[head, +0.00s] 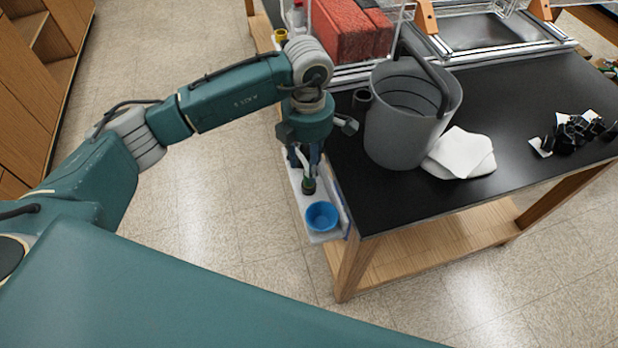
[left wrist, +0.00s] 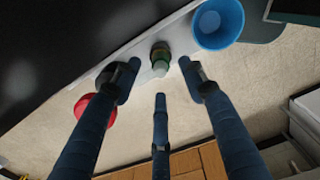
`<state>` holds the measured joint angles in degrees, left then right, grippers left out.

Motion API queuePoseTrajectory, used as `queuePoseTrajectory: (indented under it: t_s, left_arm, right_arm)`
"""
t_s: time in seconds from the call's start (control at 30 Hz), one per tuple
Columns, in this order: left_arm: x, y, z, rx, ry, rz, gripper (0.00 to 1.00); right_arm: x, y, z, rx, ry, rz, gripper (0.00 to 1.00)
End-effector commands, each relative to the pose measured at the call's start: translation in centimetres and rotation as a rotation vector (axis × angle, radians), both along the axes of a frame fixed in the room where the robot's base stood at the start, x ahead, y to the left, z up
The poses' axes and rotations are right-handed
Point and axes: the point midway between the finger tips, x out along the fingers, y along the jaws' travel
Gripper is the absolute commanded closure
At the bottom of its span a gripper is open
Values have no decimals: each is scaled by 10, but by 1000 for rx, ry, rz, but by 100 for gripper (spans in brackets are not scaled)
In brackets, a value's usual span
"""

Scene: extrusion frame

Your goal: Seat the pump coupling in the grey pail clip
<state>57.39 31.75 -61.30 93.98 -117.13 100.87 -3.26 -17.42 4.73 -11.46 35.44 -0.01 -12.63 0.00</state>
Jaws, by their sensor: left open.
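The grey pail (head: 390,138) stands on the black bench top with its handle up. A short dark cylindrical holder (head: 361,101) is at its left side and may be the clip; I cannot tell if it is attached. A small dark green piece with a pale top (head: 309,186), perhaps the pump coupling, stands upright on a narrow white side shelf. It also shows in the left wrist view (left wrist: 160,58). My left gripper (head: 307,168) points down above this piece, fingers open and spread around its line, apparently not holding it. My right gripper is out of view.
A blue cup (head: 322,215) sits beside the piece on the white shelf (head: 321,237). White cloths (head: 462,152) lie right of the pail, and black parts (head: 580,133) farther right. A red block (head: 340,30) stands behind. The bench's front middle is clear.

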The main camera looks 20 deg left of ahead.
Motion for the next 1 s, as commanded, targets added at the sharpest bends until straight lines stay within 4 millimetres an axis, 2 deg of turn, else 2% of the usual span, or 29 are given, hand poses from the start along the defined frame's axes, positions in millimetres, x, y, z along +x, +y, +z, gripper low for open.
queuePoseTrajectory:
  t_s: [0.13,0.27,0.4,0.67,0.77,0.9,1.0]
  left_arm:
    - [-2,-1,-11,-1,4,-2,57]
    - [-3,-2,-31,0,7,-1,57]
    - [-1,-3,-49,-3,2,-1,57]
    - [-1,-3,-54,-2,0,-2,57]
    - [-1,-3,-54,-2,0,-2,73]
    - [-1,-3,-54,-2,0,-2,100]
    - [-1,-3,-54,-2,0,-2,100]
  right_arm:
    - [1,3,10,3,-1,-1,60]
    - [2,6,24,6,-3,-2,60]
    - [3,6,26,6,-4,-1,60]
    - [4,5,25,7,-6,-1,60]
    - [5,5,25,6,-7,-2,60]
    - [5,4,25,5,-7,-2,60]
    - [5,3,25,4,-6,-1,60]
